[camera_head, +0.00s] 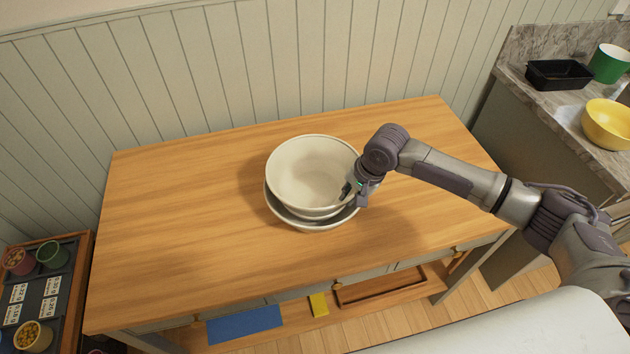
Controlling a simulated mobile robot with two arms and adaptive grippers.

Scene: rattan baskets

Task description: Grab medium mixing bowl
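A stack of nested mixing bowls stands near the middle of the wooden table. The upper cream bowl (305,172) sits tilted inside a wider bowl (290,218), whose rim shows below it. Another rim seems to show between them, so which bowl is the medium one is hard to tell. My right gripper (354,192) reaches in from the right and is at the right rim of the upper bowl, with one finger over the inside and one outside. Whether its fingers press on the rim cannot be seen. My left gripper is not in view.
The table top (180,220) is clear around the stack. A counter at the right holds a black tray (558,74), a green cup (609,64) and a yellow bowl (608,124). A low tray of small cups (45,285) stands at the lower left. A panelled wall is behind.

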